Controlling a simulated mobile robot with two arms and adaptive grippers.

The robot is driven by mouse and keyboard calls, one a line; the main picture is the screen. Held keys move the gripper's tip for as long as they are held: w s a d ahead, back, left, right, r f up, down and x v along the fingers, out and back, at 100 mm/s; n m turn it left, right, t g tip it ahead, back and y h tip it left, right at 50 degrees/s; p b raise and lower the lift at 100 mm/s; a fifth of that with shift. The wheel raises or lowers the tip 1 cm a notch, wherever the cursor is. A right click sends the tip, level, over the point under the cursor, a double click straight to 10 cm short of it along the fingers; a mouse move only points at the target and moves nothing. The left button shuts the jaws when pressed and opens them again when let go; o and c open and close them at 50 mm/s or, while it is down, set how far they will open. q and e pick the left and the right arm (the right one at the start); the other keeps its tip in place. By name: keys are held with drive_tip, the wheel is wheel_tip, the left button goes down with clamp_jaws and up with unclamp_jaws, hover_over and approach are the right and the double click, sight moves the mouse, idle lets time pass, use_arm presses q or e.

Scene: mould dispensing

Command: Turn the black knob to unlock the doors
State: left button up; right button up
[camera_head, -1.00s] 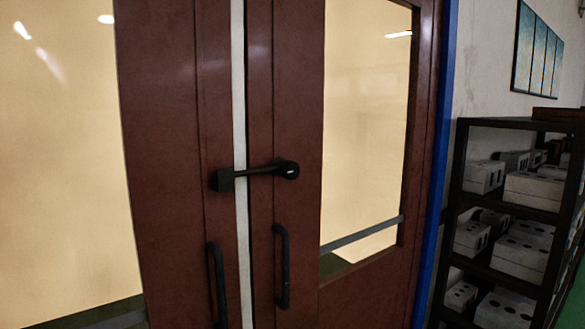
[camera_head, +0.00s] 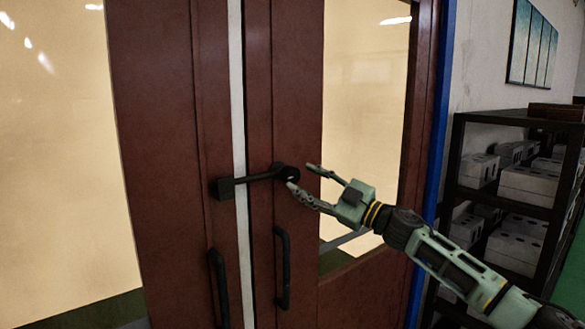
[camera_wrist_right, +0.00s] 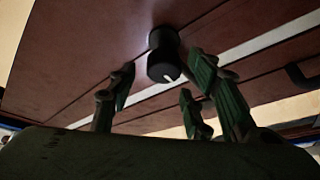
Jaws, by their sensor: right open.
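The black knob (camera_head: 287,173) sits at the right end of a black latch bar (camera_head: 250,178) that spans the gap between the two brown doors (camera_head: 160,150). The bar lies nearly level across the pale strip between them. My right gripper (camera_head: 301,176) is open and empty, its fingertips close to the knob from the right. In the right wrist view, the knob (camera_wrist_right: 164,58) with a white mark shows beyond and between the open fingers (camera_wrist_right: 160,85). I cannot tell whether any finger touches it. My left gripper is not in view.
Two black door handles (camera_head: 218,285) hang below the latch. A blue post (camera_head: 437,120) edges the right door. A dark shelf (camera_head: 505,205) with grey blocks stands at the right, behind my right arm.

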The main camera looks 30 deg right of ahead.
sight(296, 174)
drive_tip(key=p+x, duration=0.2)
drive_tip(key=x, duration=0.2)
drive_tip(key=shift+s+r, duration=0.1)
drive_tip(key=shift+r, duration=0.1)
drive_tip(key=shift+w+a, duration=0.25)
drive_tip(key=shift+w, duration=0.35)
drive_tip(key=c, duration=0.3)
drive_tip(key=shift+d, duration=0.1)
clamp_jaws()
drive_tip(key=shift+r, duration=0.1)
